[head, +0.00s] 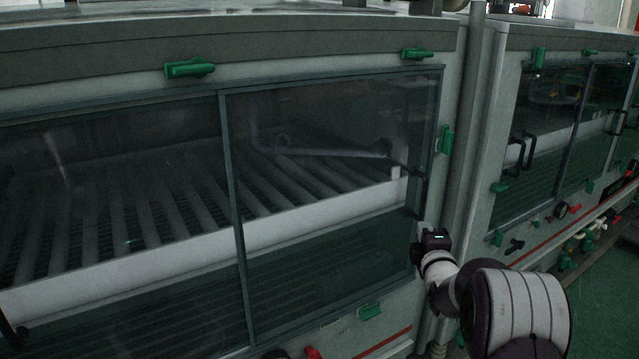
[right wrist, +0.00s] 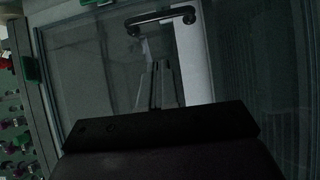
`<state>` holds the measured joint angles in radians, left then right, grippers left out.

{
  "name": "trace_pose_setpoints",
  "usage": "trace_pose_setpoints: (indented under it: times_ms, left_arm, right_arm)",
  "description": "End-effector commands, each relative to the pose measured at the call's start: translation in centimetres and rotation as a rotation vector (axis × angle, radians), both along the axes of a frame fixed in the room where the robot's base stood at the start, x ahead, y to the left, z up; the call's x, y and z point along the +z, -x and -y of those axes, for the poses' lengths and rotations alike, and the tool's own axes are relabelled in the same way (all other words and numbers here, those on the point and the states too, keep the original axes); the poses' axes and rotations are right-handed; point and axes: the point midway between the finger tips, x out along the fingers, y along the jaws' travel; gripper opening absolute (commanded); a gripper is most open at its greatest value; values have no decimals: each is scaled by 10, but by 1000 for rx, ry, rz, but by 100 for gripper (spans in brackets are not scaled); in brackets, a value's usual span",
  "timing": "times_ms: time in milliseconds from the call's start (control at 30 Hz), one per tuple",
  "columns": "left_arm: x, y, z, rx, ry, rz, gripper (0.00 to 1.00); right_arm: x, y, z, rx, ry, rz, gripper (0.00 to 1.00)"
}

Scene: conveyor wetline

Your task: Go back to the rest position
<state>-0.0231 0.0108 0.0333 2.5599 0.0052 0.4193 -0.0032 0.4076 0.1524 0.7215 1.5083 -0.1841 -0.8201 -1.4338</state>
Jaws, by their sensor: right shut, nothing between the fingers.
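My right gripper (head: 424,240) is at the right edge of the near machine's glass door, just below its dark handle (head: 417,190). In the right wrist view the gripper's fingers (right wrist: 158,90) are thin and close together, with nothing between them. The door handle (right wrist: 163,18) lies across the glass beyond the fingertips in that view. I cannot tell whether the gripper touches the door. The sliding glass door (head: 330,150) appears closed over a bed of rollers. My left gripper is not in view.
Green clamps (head: 190,68) sit around the glass frame. A second machine with glass doors (head: 545,140) stands to the right, with valves and knobs (head: 590,235) along its lower front. Green floor (head: 600,300) is open at the lower right.

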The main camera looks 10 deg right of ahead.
Motion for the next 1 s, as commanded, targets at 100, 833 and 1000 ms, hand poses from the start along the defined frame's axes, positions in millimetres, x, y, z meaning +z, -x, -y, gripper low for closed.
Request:
trace_pose_setpoints:
  times_ms: [100,833,1000]
  left_arm:
    - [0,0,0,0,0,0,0]
    - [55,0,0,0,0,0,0]
    - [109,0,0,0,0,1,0]
  right_arm:
    - [-20,2,2,-22,-190,-40,0]
    - [-106,311,-213,-892,-1352,-939,0]
    - [-53,311,-212,-892,-1352,-938,0]
